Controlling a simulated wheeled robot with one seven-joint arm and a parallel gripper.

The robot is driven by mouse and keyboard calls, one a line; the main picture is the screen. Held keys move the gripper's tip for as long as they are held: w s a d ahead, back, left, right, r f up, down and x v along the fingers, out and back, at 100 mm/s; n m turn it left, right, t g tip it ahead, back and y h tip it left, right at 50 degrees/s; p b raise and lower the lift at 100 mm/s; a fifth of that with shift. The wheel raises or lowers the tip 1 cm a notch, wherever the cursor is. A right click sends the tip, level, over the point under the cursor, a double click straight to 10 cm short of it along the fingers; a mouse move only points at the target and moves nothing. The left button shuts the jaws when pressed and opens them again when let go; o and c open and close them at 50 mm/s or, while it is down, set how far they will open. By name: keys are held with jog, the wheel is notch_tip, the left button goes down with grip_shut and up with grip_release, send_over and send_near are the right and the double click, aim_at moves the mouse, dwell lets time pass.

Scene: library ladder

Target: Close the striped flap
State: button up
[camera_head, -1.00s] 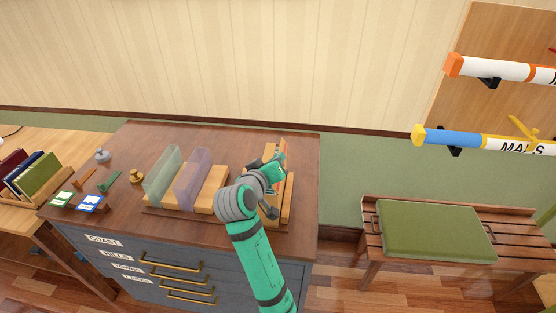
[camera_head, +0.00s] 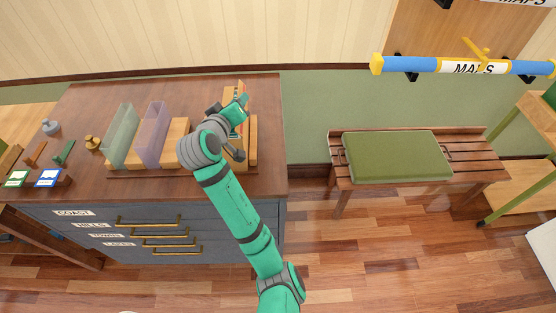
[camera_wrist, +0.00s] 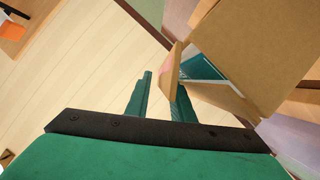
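The flap (camera_head: 243,91) stands upright on the wooden box at the right end of the cabinet top, partly hidden behind my gripper (camera_head: 238,112). Its stripes are too small to make out clearly. In the wrist view my gripper (camera_wrist: 160,95) shows two dark green fingers set apart. A wooden edge piece (camera_wrist: 171,72) lies between the fingers and partly covers the right one; a gap shows between it and the left finger. A large tan panel (camera_wrist: 255,45) fills the upper right. I cannot tell whether a finger touches the wood.
A green clear divider (camera_head: 121,135) and a purple one (camera_head: 152,135) stand on the cabinet left of my arm. A brass stamp (camera_head: 92,143) and small cards stand farther left. A bench with a green cushion (camera_head: 396,156) is to the right, with open floor before it.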

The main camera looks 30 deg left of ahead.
jog(key=shift+w+d+r+m+g+y, duration=0.1)
jog(key=shift+w+d+m+g+y, duration=0.15)
jog(key=shift+m, duration=0.2)
jog(key=shift+w+d+r+m+g+y, duration=0.15)
jog(key=shift+m+y, duration=0.1)
jog(key=shift+m, duration=0.2)
jog(key=s+d+r+m+g+y, duration=0.2)
jog(key=s+d+r+m+y, duration=0.15)
jog(key=s+d+m, duration=0.45)
jog(key=s+d+f+m+t+h, duration=0.1)
jog(key=s+d+f+t+h, duration=0.1)
jog(key=d+f, duration=0.6)
jog(key=s+d+f+m+t+h, duration=0.1)
jog(key=s+d+f+m+h, duration=0.1)
jog(key=d+f, duration=0.6)
notch_tip(320, 180, down, 4)
jog(key=shift+s+d+r+t, duration=0.2)
jog(key=shift+s+d+t, duration=0.2)
jog(key=shift+s, duration=0.3)
jog(key=shift+s, duration=0.1)
